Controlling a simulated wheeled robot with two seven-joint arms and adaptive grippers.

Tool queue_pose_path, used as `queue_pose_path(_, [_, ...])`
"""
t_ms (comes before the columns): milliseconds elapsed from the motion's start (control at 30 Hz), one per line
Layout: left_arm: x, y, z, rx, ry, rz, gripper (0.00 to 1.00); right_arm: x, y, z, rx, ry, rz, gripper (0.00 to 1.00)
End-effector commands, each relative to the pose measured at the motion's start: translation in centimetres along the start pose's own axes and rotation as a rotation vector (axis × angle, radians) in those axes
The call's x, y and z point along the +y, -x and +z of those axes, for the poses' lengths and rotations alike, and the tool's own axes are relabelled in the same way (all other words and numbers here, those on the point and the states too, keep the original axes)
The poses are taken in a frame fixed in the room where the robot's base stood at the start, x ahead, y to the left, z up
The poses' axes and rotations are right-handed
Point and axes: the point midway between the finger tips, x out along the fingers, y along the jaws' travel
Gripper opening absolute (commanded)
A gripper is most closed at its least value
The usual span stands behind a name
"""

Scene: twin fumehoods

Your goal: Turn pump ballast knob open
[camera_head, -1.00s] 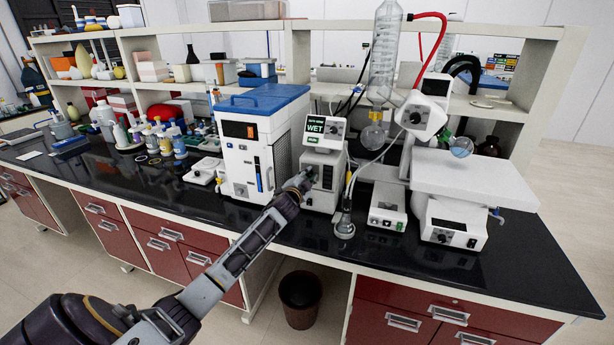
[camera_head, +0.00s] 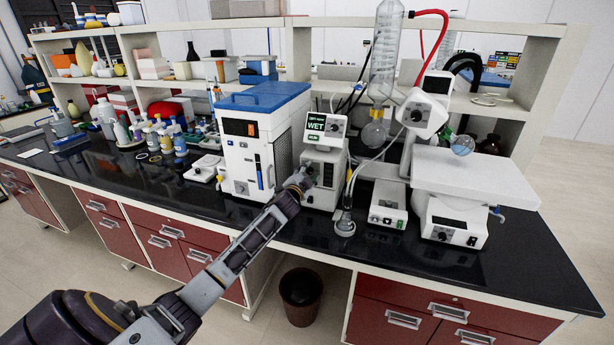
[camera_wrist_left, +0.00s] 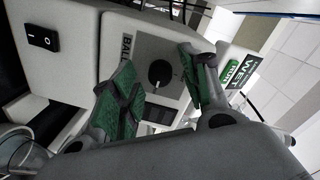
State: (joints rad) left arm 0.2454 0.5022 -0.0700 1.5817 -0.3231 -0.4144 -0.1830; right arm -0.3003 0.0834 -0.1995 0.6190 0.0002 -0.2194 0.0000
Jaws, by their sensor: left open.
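The pump (camera_head: 322,195) is a pale box on the black bench, right of the blue-topped unit. In the left wrist view its ballast knob (camera_wrist_left: 160,73) is a round black dial with a pale pointer mark, on a grey panel. The panel lettering is partly hidden and reads "BAL". My left gripper (camera_wrist_left: 157,62) is open, with green-padded fingers on either side of the knob; I cannot tell whether they touch it. In the head view the left gripper (camera_head: 304,176) is at the pump's front and hides the knob. My right gripper is not in view.
A controller with a green "WET" display (camera_head: 325,127) sits above the pump. A black rocker switch (camera_wrist_left: 41,37) is on the pump housing. The blue-topped unit (camera_head: 247,160) stands close on the left. A glass flask (camera_head: 344,226) and a white box (camera_head: 388,206) stand on the right.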

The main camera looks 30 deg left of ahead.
Motion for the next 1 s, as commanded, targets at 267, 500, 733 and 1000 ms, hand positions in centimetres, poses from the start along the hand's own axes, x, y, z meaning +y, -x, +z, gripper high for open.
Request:
queue_pose_path(267, [0.0,0.5,0.0,0.001,0.0,0.0,0.45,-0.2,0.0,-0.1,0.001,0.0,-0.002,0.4])
queue_pose_path(500, [0.1,2.0,0.0,0.0,0.0,0.001,0.45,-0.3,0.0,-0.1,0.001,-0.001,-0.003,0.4])
queue_pose_path(733, [0.1,4.0,0.0,0.001,0.0,0.0,0.45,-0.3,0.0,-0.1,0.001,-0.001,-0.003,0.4])
queue_pose_path(1000, [0.0,6.2,0.1,-0.001,0.0,0.001,0.45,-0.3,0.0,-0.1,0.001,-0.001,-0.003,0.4])
